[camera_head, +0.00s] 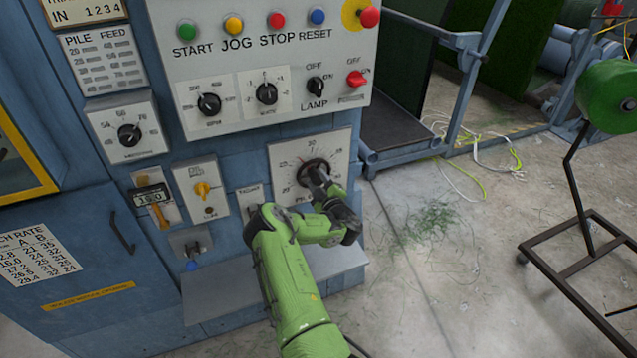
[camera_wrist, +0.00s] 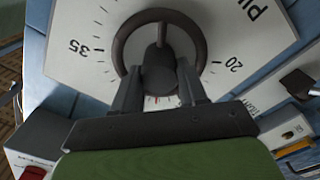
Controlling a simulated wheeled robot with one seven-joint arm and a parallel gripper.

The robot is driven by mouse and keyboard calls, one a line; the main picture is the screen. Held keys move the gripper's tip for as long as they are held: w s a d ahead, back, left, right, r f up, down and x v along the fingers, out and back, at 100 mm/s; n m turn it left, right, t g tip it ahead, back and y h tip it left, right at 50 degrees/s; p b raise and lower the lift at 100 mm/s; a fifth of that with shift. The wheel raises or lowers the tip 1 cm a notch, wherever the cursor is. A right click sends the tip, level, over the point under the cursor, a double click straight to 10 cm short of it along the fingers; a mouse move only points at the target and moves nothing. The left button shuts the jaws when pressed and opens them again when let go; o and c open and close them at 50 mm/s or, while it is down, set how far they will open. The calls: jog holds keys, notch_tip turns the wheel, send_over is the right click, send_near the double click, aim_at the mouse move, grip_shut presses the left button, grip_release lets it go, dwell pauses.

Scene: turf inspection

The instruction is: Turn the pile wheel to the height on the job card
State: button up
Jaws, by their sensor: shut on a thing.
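The pile wheel (camera_head: 313,172) is a dark round handwheel on a white dial plate (camera_head: 336,150) low on the right of the blue machine. In the wrist view the wheel (camera_wrist: 187,22) shows as a dark ring with a hub and a spoke. The plate (camera_wrist: 85,72) carries numbers including 20 and 35. My gripper (camera_wrist: 160,88) is shut on the wheel's hub part, with one finger on each side. In the head view my gripper (camera_head: 322,186) hides part of the wheel and plate. The pointer reading cannot be made out.
Above are a panel with coloured buttons (camera_head: 250,25) and several knobs. A digital gauge (camera_head: 150,197) reading about 19.0 hangs to the left. A rate chart (camera_head: 38,255) is at lower left. A grey ledge (camera_head: 340,262) juts out below. A wheeled stand (camera_head: 580,260) is at right.

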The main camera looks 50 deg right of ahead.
jog(key=n, duration=0.2)
jog(key=n+b, duration=0.1)
jog(key=n, duration=0.1)
jog(key=shift+f+n, duration=0.2)
jog(key=shift+n, duration=0.2)
jog(key=n+b, duration=0.1)
jog(key=n, duration=0.3)
jog(key=shift+b, duration=0.35)
jog(key=n+b, duration=0.1)
jog(key=n, duration=0.4)
jog(key=shift+f+b, duration=0.1)
jog(key=shift+b, duration=0.25)
jog(key=shift+n+b, duration=0.6)
jog(key=shift+n, duration=1.2)
jog(key=o, duration=1.1)
jog(key=shift+c, duration=0.2)
